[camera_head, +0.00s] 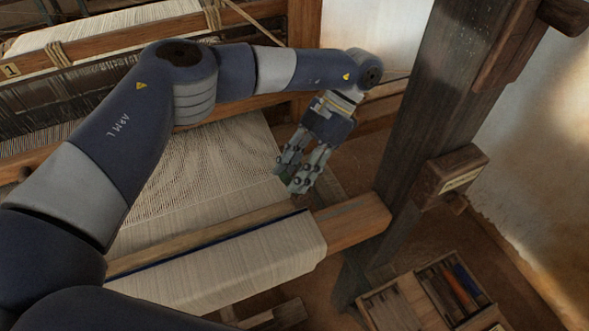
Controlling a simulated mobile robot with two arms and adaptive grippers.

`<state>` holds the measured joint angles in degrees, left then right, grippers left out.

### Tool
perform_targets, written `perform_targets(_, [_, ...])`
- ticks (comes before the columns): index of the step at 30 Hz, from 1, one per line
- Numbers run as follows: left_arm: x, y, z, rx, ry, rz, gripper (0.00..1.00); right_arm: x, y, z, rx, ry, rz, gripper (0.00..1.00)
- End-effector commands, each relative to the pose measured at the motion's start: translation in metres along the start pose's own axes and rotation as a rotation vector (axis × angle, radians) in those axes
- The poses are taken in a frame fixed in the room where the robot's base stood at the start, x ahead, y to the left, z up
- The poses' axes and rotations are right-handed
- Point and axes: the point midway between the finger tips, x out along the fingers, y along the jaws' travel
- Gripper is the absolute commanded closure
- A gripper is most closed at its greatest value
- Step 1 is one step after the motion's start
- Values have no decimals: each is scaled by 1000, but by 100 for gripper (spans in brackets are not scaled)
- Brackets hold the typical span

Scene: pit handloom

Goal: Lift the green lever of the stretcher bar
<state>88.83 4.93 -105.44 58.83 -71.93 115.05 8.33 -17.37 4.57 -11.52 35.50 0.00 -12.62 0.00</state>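My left gripper (291,179) points down at the right edge of the woven cloth (200,170), behind the front beam. The stretcher bar cannot be made out clearly; my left arm covers part of the cloth. My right gripper is not in view.
The cloth-wrapped front beam (230,268) crosses below the gripper, its bare wooden end (355,222) near a dark upright post (430,110). A wooden box (455,290) with coloured items stands on the floor at lower right. Loom frames lie behind my arm.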

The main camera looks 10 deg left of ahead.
Motion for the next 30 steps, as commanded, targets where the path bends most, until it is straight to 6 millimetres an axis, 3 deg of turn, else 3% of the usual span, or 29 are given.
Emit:
perform_targets(11, [-6, 0, 0, -2, 2, 0, 63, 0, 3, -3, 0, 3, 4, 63])
perform_targets(21, [-52, 0, 1, -6, -1, 6, 63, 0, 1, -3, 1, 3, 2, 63])
perform_targets(30, [-68, 0, 1, -1, 8, 0, 63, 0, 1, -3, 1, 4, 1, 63])
